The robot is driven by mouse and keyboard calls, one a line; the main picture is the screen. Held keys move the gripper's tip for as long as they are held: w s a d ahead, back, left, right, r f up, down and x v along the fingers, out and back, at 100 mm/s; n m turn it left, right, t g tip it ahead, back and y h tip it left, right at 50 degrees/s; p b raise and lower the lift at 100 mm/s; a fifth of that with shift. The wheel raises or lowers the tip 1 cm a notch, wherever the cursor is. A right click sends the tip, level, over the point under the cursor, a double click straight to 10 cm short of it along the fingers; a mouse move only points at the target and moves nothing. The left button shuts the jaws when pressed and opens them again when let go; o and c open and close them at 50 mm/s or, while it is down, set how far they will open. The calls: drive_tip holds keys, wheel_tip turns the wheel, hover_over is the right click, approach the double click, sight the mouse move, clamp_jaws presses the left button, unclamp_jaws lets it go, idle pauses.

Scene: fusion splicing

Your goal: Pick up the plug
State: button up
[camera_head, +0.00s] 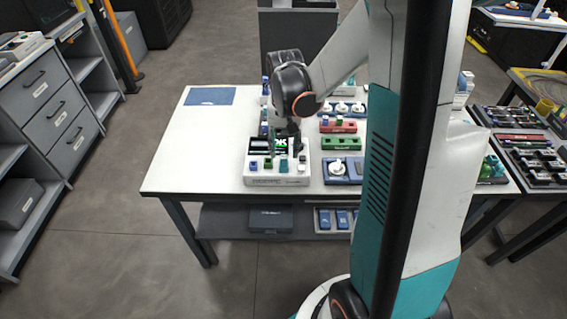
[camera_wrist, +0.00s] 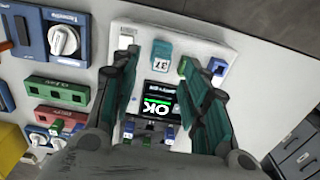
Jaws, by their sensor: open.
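A white device (camera_head: 258,180) stands near the front edge of the white table, with a lit screen (camera_wrist: 160,100) reading "OK". Several small plug-like pieces sit along its front. A teal one marked "37" (camera_head: 284,164) also shows in the wrist view (camera_wrist: 161,53); others are a green one (camera_head: 268,163), a blue one (camera_wrist: 216,66) and a white one. Which piece is the plug is not clear. My gripper (camera_wrist: 160,65) is open and points down over the device. In the wrist view, its fingers lie on either side of the screen, with the teal piece between and beyond the tips. Nothing is held.
Right of the device are a blue unit with a white knob (camera_head: 338,168), a green block (camera_head: 342,143) and a red block (camera_head: 338,126). A blue mat (camera_head: 210,96) lies at the back left. The table's left part is clear. A drawer cabinet (camera_head: 45,95) stands left.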

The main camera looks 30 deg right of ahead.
sight(284, 157)
wheel_tip(284, 157, down, 5)
drive_tip(key=b, duration=0.2)
drive_tip(key=shift+f+b, duration=0.15)
drive_tip(key=shift+b, duration=0.2)
drive_tip(key=c, duration=1)
